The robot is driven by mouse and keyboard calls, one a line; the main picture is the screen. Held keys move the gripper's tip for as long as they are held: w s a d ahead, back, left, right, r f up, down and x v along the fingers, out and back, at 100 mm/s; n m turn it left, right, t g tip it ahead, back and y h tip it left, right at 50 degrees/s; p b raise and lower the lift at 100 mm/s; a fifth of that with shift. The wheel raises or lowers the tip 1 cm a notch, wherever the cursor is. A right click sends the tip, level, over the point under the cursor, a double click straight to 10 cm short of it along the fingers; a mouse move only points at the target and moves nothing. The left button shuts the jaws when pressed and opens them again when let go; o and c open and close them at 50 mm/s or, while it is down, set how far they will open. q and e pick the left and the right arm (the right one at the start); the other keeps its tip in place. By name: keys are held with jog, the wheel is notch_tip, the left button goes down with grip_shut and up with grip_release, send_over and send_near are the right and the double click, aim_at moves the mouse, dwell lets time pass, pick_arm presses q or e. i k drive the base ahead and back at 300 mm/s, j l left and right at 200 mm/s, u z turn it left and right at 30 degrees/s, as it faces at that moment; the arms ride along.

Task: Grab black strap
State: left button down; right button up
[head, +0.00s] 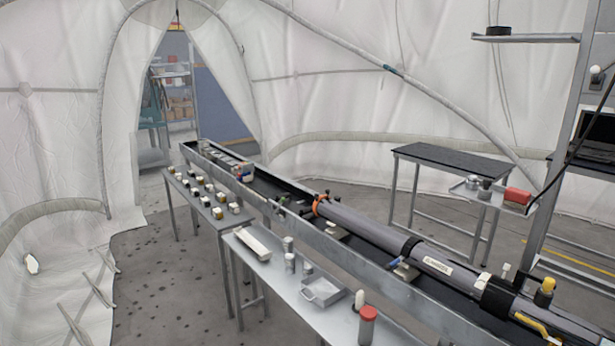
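A black band (409,247) wraps around a long grey tube (365,229) that lies in a long metal trough; I cannot tell whether it is the black strap. A wider black band (494,293) is around the same tube nearer to me. A small black object (498,31), too small to identify, sits on the high shelf at the upper right. Neither of my grippers is in view.
The long trough (330,254) runs diagonally across the scene. A side table (320,318) holds cans and a tray; a table behind it (206,217) holds small blocks. A black-topped table (455,163) stands at right. Floor at left (165,285) is free.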

aim_at(494, 31)
jog(key=i+j+z, duration=0.4)
jog(key=i+j, duration=0.55)
